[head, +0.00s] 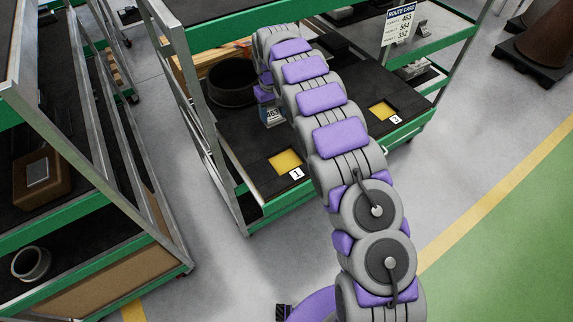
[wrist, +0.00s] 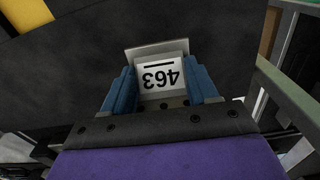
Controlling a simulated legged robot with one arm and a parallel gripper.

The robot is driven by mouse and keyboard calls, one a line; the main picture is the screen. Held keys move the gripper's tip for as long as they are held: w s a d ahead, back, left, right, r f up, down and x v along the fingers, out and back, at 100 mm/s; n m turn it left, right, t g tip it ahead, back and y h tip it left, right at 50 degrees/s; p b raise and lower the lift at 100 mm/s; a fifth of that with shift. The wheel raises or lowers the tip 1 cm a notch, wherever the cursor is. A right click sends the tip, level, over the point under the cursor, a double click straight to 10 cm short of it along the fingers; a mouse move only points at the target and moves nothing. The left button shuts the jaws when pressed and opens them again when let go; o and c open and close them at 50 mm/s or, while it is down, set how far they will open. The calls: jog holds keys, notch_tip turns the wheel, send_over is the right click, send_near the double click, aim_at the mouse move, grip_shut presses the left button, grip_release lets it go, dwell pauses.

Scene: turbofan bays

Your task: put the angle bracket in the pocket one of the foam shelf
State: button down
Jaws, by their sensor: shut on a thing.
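The angle bracket (wrist: 142,54) is a grey metal piece with a white label reading 463, upside down in the wrist view. My gripper (wrist: 163,90) is shut on it, with a blue finger on each side. In the head view the bracket (head: 273,115) hangs over the black foam shelf (head: 237,134), left of my arm; the fingers are mostly hidden there. Pocket one (head: 286,161) is a yellow-floored recess near the shelf's front, marked 1. It looks empty and lies nearer the front than the bracket. A yellow patch (wrist: 30,14) shows at the wrist view's upper left.
Another yellow pocket (head: 383,112), marked 3, lies to the right. A dark round part (head: 232,92) sits at the back left of the shelf.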

jog(key=s+d+f+b, duration=0.1)
jog(key=s+d+b, duration=0.35)
jog(key=s, duration=0.95)
jog(key=s+d+b, duration=0.4)
jog(key=s+b, duration=0.1)
jog(key=s, duration=0.8)
send_near(271, 162)
jog(key=shift+n, duration=0.4)
jog(key=d, duration=0.2)
jog(key=d+f, duration=0.1)
jog(key=d, duration=0.1)
jog(key=shift+d, duration=0.4)
jog(key=shift+f, duration=1.85)
jog(key=shift+f, duration=0.4)
jog(key=shift+f, duration=0.2)
jog(key=shift+c, duration=1.5)
grip_release()
